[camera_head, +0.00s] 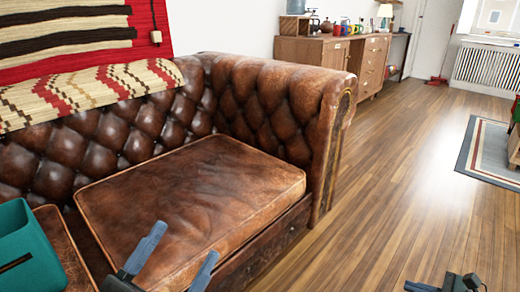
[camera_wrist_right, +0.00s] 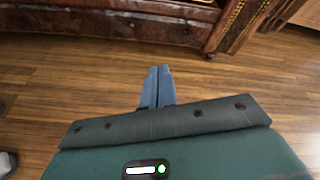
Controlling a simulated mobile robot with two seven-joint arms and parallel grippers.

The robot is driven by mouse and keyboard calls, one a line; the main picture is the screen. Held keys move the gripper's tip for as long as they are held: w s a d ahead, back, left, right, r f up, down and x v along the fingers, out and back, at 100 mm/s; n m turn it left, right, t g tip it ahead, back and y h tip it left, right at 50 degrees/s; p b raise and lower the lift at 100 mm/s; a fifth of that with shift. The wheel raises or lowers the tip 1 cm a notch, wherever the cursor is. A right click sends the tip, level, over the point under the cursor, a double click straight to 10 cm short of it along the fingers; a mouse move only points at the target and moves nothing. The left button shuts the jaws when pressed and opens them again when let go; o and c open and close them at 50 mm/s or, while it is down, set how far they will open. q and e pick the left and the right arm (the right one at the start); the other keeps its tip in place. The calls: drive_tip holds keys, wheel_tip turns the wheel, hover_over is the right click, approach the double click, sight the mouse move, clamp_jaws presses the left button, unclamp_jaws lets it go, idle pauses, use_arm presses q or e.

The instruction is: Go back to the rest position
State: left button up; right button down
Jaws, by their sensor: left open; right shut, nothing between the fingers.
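My left gripper (camera_head: 186,242) is at the bottom of the head view, in front of the brown leather sofa's seat cushion (camera_head: 195,195). Its two blue-grey fingers stand apart with nothing between them. My right gripper (camera_head: 412,286) shows only in part at the bottom right edge of the head view, over the wood floor. In the right wrist view its two blue fingers (camera_wrist_right: 157,75) lie together, with nothing held, above bare floorboards.
The sofa's tufted arm (camera_head: 290,110) stands right of the cushion. Its lower front (camera_wrist_right: 120,20) crosses the top of the wrist view. A wooden sideboard (camera_head: 318,52) stands behind. Wood floor (camera_head: 410,150) is clear to the right, up to a bordered rug (camera_head: 490,155).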

drive_tip(key=s+a+r+m+y, duration=0.1)
drive_tip(key=a+r+m, duration=0.2)
drive_tip(key=a+m, duration=0.3)
drive_tip(key=s+a+r+m+y, duration=0.1)
drive_tip(key=a+r+m, duration=0.25)
drive_tip(key=a, duration=0.35)
drive_tip(key=s+a+r+m+t+y, duration=0.1)
drive_tip(key=s+a+r+m+y, duration=0.1)
drive_tip(key=s+a+r+m, duration=0.55)
drive_tip(key=s+a+r+m+y, duration=0.2)
drive_tip(key=s+a+r+m, duration=0.2)
drive_tip(key=a+r+m, duration=0.7)
drive_tip(key=w+r+m+t+h, duration=0.35)
drive_tip(key=r+m+t, duration=0.25)
drive_tip(key=m+t, duration=0.45)
use_arm(q)
drive_tip(key=s+a+r+n+g+y+p, duration=0.3)
drive_tip(key=g+y+p, duration=0.6)
drive_tip(key=p, duration=3.3)
drive_tip(key=shift+a+r+n, duration=1)
drive_tip(key=shift+r+n, duration=0.6)
drive_tip(key=shift+r, duration=0.6)
use_arm(e)
drive_tip(key=s+d+r+m+g+h, duration=0.3)
drive_tip(key=d+r+m+g+h, duration=0.3)
drive_tip(key=g+h, duration=0.3)
drive_tip(key=shift+s+r+m+g, duration=0.35)
drive_tip(key=shift+m+g, duration=0.3)
drive_tip(key=shift+g, duration=0.3)
